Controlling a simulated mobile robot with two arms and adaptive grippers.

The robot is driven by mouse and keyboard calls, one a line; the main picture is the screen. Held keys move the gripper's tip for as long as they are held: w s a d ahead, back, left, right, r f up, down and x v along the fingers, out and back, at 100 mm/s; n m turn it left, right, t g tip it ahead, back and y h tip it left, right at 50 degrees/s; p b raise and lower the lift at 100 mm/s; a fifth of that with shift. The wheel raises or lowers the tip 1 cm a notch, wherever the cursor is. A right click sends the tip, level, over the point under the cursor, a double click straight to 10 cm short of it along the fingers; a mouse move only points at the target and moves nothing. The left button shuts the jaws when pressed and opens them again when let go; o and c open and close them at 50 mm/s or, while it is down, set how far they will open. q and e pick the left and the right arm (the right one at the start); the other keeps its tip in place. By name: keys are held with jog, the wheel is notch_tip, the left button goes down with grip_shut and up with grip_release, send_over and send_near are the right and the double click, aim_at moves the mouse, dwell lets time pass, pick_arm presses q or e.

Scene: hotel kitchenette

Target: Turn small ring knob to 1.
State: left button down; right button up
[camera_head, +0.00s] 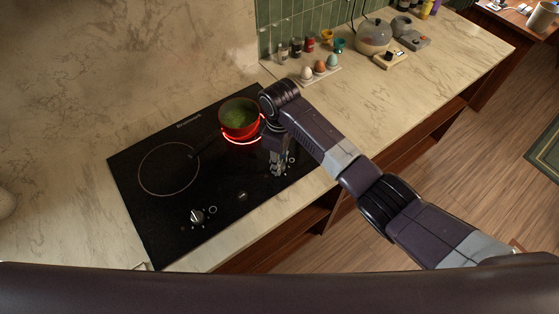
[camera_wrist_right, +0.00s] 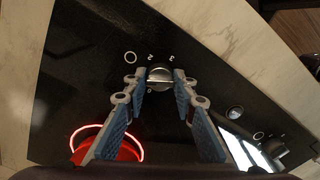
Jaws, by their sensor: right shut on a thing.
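My right gripper (camera_head: 278,170) is at a round silver knob near the right edge of the black cooktop (camera_head: 152,220). A red pot (camera_head: 240,125) with green contents stands on the smaller ring, which glows red (camera_head: 240,141). My left gripper is not in view.
A second knob (camera_head: 197,216) sits at the cooktop's front left, and a larger unlit ring (camera_head: 168,168) lies behind it. Eggs in a holder (camera_head: 319,75), small jars and a kettle (camera_head: 374,37) stand on the counter at the back. The counter left of the cooktop is mostly clear.

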jog(key=o, duration=1.2)
jog(key=shift+c, duration=0.2)
jog(key=shift+r, duration=0.55)
notch_tip(320, 180, up, 11)
jog(key=shift+f, duration=0.15)
